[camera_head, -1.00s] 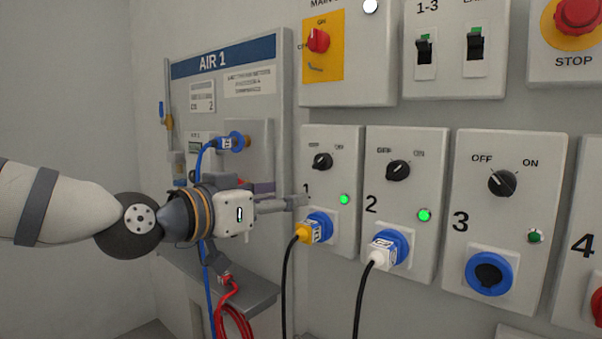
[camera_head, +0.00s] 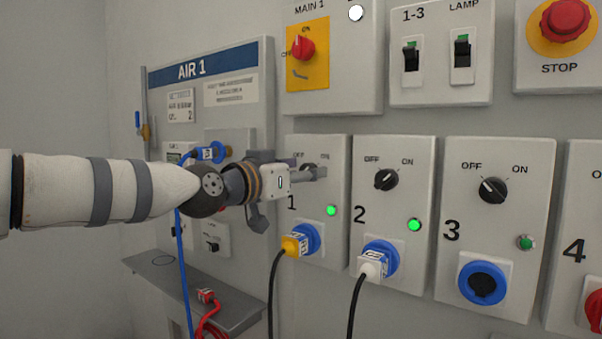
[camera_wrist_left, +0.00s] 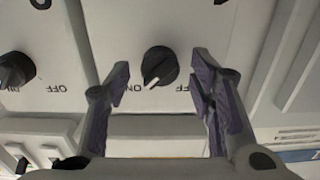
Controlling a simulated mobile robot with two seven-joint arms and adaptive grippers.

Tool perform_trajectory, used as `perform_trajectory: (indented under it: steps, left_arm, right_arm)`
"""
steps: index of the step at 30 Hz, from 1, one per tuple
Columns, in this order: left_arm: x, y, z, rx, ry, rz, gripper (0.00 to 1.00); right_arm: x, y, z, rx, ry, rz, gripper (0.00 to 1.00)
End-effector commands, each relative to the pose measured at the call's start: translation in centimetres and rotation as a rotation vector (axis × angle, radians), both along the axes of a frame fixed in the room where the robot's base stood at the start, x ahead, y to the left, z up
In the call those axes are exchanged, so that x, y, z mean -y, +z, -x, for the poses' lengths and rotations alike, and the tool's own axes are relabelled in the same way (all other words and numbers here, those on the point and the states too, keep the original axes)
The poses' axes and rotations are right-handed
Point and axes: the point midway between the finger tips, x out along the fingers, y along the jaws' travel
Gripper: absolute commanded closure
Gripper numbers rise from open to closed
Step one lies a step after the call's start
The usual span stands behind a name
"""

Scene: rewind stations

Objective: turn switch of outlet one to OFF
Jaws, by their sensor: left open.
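The outlet one panel (camera_head: 329,190) carries a black rotary switch (camera_head: 308,168) between OFF and ON labels, mostly hidden behind my gripper in the head view. Its green lamp (camera_head: 331,210) is lit, and a yellow plug (camera_head: 296,246) sits in its blue socket. My left gripper (camera_head: 320,173) is at the switch's height. In the left wrist view, which shows the labels upside down, the switch (camera_wrist_left: 160,66) appears between the open fingers (camera_wrist_left: 160,78), with a visible gap on both sides. Its white mark leans toward the ON side. My right gripper is not in view.
Outlet two's switch (camera_head: 386,179) and lit green lamp (camera_head: 414,225) are close to the right, with a white plug (camera_head: 372,268) below. Outlet three (camera_head: 492,190) is further right.

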Motion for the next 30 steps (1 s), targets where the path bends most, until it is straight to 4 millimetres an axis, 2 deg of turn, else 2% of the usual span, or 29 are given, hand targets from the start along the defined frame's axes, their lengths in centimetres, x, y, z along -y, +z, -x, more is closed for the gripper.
perform_trajectory:
  steps: [5,9,11,12,23,30]
  left_arm:
    - [0.0,0.02,0.02,0.0,0.0,0.0,0.51]
    - [-0.01,0.01,0.03,0.0,0.0,0.0,0.82]
    - [-0.02,0.01,0.02,0.0,0.0,0.0,0.96]
    - [-0.01,0.01,0.03,0.0,0.0,0.0,0.99]
    - [-0.02,0.05,0.03,-0.032,-0.001,0.045,0.99]
    - [-0.09,0.09,0.01,-0.13,0.0,0.18,0.99]
  right_arm:
    - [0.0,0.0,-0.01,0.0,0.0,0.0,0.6]
    - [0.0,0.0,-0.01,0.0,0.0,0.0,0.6]
    - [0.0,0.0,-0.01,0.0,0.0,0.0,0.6]
    - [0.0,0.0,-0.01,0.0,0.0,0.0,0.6]
    - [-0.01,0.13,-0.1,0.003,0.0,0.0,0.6]
    - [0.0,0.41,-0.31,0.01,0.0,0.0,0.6]
